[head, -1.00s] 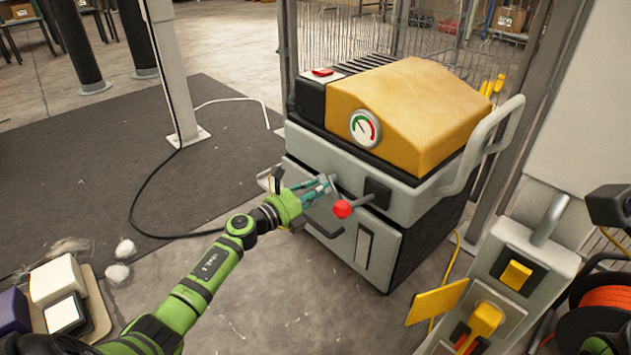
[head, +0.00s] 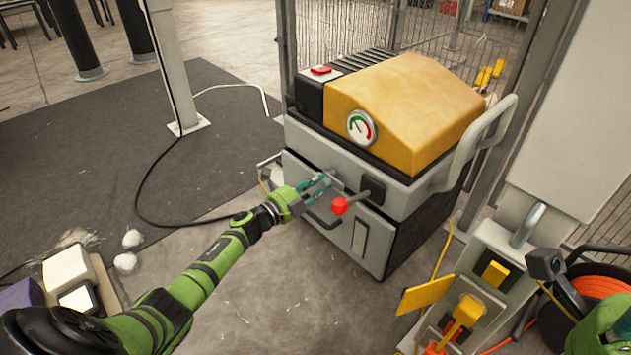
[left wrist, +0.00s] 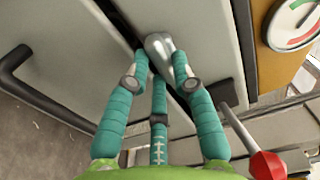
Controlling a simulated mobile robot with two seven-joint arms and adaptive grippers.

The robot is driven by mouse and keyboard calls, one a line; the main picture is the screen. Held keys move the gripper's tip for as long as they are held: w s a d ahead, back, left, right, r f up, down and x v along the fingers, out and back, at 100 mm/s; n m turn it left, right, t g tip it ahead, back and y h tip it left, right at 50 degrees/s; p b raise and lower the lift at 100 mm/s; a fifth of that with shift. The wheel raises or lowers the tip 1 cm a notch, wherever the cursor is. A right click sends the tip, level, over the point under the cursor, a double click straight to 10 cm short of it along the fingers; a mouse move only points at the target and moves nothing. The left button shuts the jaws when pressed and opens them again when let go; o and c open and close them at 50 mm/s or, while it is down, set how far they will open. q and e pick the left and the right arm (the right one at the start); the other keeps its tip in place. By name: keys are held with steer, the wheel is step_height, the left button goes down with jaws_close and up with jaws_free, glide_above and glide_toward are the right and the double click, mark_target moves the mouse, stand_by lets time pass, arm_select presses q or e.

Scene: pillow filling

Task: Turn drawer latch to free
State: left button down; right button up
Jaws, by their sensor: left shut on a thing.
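A small silver latch knob (left wrist: 160,44) is on the grey front of the machine, at a dark seam between panels. My left gripper (head: 323,183) is shut on it. In the left wrist view its teal fingers (left wrist: 158,70) touch the knob from both sides, with a third finger below. The fingers cover most of the latch in the head view. The drawer front (head: 306,180) looks flush with the body, and its black handle (left wrist: 12,62) shows at the left of the wrist view.
A lever with a red knob (head: 339,206) sticks out close to the right of my left fingers; it also shows in the wrist view (left wrist: 268,166). A round gauge (head: 361,127) and yellow cover (head: 410,98) are above. A grey post unit (head: 490,265) stands at right.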

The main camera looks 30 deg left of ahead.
arm_select(q)
steer(key=shift+n, duration=0.4)
steer(key=c, duration=1)
jaws_free()
steer(key=shift+c, duration=0.2)
steer(key=v, duration=1.2)
